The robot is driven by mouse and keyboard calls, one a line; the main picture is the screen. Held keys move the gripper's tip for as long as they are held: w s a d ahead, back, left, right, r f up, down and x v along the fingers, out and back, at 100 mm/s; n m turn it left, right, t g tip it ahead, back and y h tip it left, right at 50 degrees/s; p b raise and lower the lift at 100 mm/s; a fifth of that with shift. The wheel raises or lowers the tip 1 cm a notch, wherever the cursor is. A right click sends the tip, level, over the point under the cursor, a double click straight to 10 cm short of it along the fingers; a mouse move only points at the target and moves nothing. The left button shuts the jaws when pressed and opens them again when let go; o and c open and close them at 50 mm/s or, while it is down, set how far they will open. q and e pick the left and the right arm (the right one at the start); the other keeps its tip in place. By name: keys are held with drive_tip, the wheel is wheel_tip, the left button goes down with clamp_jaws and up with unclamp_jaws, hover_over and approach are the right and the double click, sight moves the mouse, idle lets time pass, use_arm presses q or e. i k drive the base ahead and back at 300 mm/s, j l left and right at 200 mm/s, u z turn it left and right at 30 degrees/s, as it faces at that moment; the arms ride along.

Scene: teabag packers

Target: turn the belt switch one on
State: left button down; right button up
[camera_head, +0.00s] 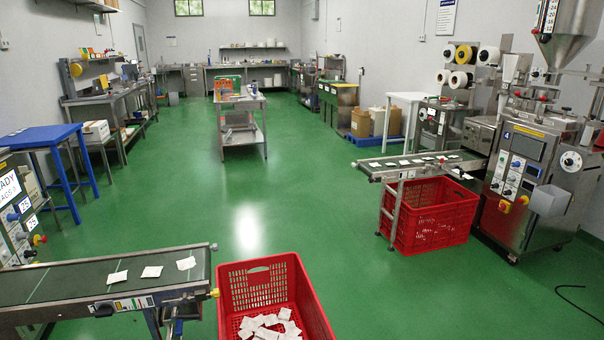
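Neither of my grippers shows in the head view. A near conveyor belt (60,284) at lower left carries several white teabags. On its side rail is a dark switch box (103,308) beside a white label (134,303). The far conveyor belt (418,166) at right also carries teabags and has small controls on its side rail. I cannot read which switch is number one, nor tell whether either switch is on or off.
A red crate (318,312) with teabags stands at the near belt's end. Another red crate (462,213) stands under the far belt beside a steel packing machine (528,185). A blue table (42,137) stands left, a steel trolley (240,101) farther back. The green floor (300,205) between is clear.

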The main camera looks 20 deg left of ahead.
sight(104, 310)
drive_tip(key=u, duration=2.1)
drive_tip(key=i+j, duration=0.2)
drive_tip(key=j, duration=0.15)
drive_tip(key=i+j, duration=0.25)
drive_tip(key=k+j+u, duration=0.05)
